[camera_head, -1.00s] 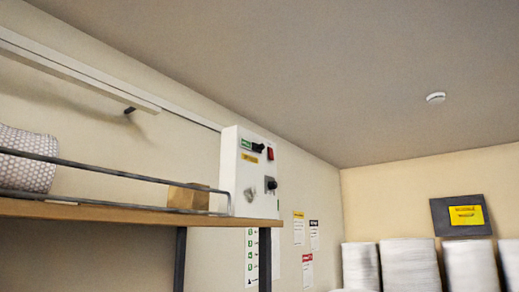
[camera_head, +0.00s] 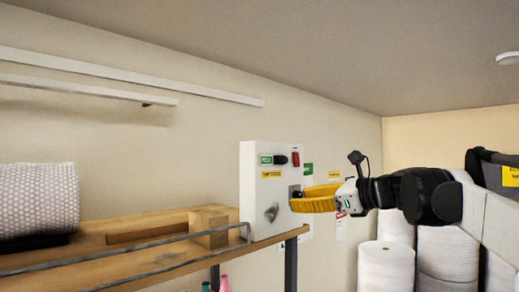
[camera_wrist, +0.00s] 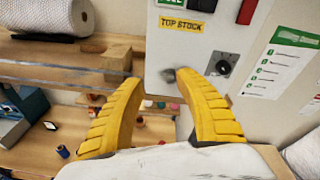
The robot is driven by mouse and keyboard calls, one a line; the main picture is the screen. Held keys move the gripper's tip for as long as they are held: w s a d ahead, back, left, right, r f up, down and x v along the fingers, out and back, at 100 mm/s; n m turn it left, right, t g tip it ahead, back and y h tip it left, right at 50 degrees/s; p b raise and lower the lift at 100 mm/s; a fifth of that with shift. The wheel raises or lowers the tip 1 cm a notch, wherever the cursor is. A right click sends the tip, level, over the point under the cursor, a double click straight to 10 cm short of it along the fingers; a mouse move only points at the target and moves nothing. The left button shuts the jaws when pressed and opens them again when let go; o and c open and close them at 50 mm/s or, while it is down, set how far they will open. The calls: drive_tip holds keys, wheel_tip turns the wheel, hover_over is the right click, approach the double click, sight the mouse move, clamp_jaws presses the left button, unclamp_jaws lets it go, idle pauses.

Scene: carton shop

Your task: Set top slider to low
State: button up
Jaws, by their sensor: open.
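A white control box (camera_head: 252,190) is fixed to the wall, with a yellow label (camera_head: 271,174) that reads TOP STOCK in the wrist view (camera_wrist: 182,26). Above the label, a black handle (camera_head: 281,160) sits beside a green tag; it may be the top slider, but its setting is unreadable. A red switch (camera_head: 295,158) is to its right. My gripper (camera_head: 299,199) is open in front of the box's lower part. In the wrist view its yellow fingers (camera_wrist: 154,77) are spread below the label, with a grey knob (camera_wrist: 169,76) near the right fingertip.
A wooden shelf (camera_head: 150,258) with a metal rail runs left of the box and carries a wooden block (camera_head: 208,225) and a bubble-wrap roll (camera_head: 38,200). A black rotary switch (camera_wrist: 222,64) is right of the grey knob. White rolls (camera_head: 388,268) stand at the right.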

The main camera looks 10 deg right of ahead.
sight(286, 160)
drive_tip(key=w+d+r+m+t+p, duration=0.1)
drive_tip(key=w+d+r+m, duration=0.1)
drive_tip(key=r, duration=0.3)
drive_tip(key=w+d+r+m+t+p, duration=0.1)
drive_tip(key=w+d+r+m+p, duration=0.15)
drive_tip(key=r, duration=0.25)
drive_tip(key=shift+n+y, duration=0.35)
drive_tip(key=shift+y, duration=0.05)
drive_tip(key=x, duration=0.5)
drive_tip(key=p+x, duration=0.1)
drive_tip(key=x, duration=0.4)
drive_tip(key=shift+s+a, duration=0.25)
drive_tip(key=c, duration=0.8)
clamp_jaws()
drive_tip(key=shift+a+f, duration=0.1)
